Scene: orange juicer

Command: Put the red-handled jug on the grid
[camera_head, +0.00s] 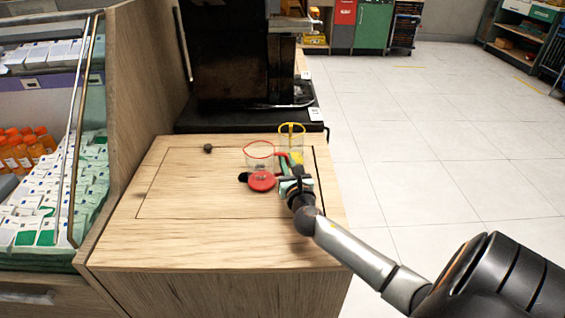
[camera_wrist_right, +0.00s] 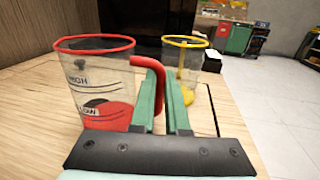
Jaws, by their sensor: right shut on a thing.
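The red-handled jug (camera_head: 259,163) is a clear cup with a red rim. It stands upright over the wooden counter; I cannot tell whether it touches it. In the right wrist view the jug (camera_wrist_right: 92,72) is at the left, with HIGH and LOW marks. My right gripper (camera_head: 287,178) is on the jug's right side. In the right wrist view its green fingers (camera_wrist_right: 165,85) are closed around the red handle (camera_wrist_right: 158,68). The black machine's base (camera_head: 245,120) is at the back; I cannot make out the grid on it. My left gripper is not in view.
A clear jug with a yellow rim (camera_head: 291,130) stands close behind and right of the red one. A small dark knob (camera_head: 208,148) lies at the left. The counter's front (camera_head: 200,240) is bare.

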